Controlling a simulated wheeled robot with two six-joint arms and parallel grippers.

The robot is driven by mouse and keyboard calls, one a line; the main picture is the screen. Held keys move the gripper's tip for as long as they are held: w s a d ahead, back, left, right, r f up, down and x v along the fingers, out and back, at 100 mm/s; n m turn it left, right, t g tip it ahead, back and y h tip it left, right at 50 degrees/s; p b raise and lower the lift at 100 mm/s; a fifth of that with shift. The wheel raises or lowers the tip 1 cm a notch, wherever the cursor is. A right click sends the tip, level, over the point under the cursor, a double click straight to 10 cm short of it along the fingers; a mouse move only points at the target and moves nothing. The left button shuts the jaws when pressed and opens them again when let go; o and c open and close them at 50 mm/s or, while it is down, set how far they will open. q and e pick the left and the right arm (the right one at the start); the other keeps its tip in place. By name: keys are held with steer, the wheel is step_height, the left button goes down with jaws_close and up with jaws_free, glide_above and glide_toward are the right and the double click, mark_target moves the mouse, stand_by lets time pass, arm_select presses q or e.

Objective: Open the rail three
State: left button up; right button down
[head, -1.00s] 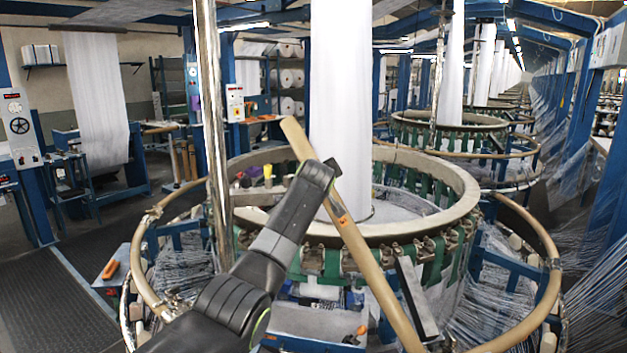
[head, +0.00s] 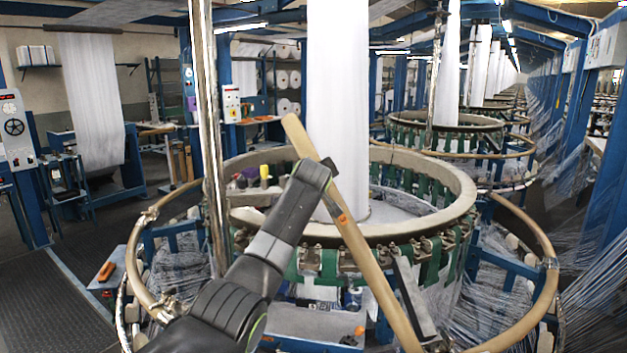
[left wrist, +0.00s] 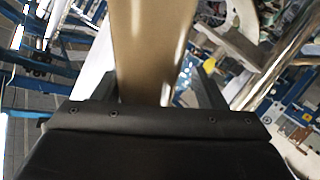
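A tan rail (head: 362,255) slants up across the front of the near loom, its free upper end raised above the loom's rim. Its lower end runs out of the head view at the bottom. My left gripper (head: 330,172) is at the rail's upper part, with a dark fingertip showing past its right side. In the left wrist view the rail (left wrist: 148,50) passes between the two fingers of my left gripper (left wrist: 160,92), which appear closed around it. The tan outer ring continues as rail sections at the left (head: 143,262) and right (head: 545,250). My right gripper is not in view.
The near loom's pale inner rim (head: 465,190) and green straps lie behind the rail. A shiny metal post (head: 207,130) stands left of my left arm. White fabric (head: 338,90) rises from the loom's middle. Open dark floor (head: 50,310) lies at the left.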

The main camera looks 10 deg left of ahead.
arm_select(q)
steer(key=b+v, duration=0.8)
steer(key=v, duration=0.9)
steer(key=shift+w+d, duration=0.1)
